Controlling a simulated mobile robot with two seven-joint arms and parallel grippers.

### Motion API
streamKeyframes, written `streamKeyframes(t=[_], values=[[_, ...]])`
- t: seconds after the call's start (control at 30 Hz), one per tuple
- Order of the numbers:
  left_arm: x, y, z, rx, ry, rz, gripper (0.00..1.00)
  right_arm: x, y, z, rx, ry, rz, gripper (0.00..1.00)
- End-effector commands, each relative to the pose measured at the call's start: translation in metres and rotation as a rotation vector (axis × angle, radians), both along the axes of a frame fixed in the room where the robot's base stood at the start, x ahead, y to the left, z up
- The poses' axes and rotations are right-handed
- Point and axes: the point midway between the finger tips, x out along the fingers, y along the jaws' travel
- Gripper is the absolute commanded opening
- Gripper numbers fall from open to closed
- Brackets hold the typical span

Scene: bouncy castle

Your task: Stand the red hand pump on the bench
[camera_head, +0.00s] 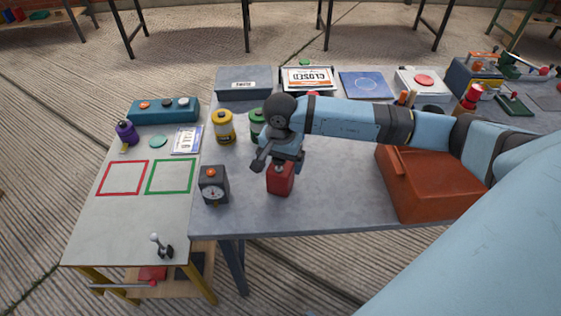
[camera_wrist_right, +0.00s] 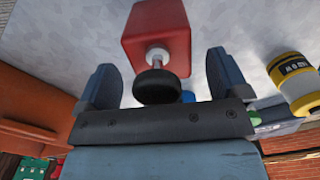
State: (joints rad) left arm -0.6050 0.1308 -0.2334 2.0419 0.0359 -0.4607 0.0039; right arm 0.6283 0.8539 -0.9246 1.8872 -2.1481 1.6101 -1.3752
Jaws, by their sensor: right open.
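The red hand pump (camera_head: 281,180) stands upright on the grey bench (camera_head: 330,205), near its front edge. In the right wrist view the pump (camera_wrist_right: 155,35) shows a red block body, a white collar, a metal rod and a black knob pointing at my gripper. My right gripper (camera_head: 279,164) is directly above the pump, pointing down. In the right wrist view its fingers (camera_wrist_right: 158,78) are apart, with the knob between them and gaps on both sides. The gripper hides the knob in the head view. My left gripper is out of view.
A dark gauge box (camera_head: 213,186) stands just left of the pump. Yellow (camera_head: 223,126) and green (camera_head: 257,120) canisters are behind. An orange-brown case (camera_head: 425,190) is to the right. A side table (camera_head: 125,215) with red and green squares adjoins left. Bench is clear between pump and case.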

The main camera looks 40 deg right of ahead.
Motion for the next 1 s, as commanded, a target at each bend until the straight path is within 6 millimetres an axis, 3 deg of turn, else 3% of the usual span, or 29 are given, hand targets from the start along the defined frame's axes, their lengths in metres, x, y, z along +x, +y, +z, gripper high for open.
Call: streamKeyframes(t=[0.3,0.5,0.7,1.0], values=[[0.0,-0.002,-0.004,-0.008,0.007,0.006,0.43,0.001,0.0,0.068,-0.001,-0.008,0.002,0.93],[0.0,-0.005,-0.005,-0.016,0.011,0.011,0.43,0.001,0.0,0.1,-0.001,-0.004,0.001,0.93],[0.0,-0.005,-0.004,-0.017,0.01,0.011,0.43,0.0,0.0,0.112,0.0,-0.001,0.001,0.93],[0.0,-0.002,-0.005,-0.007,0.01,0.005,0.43,0.0,0.0,0.113,0.0,-0.001,0.0,0.93]])
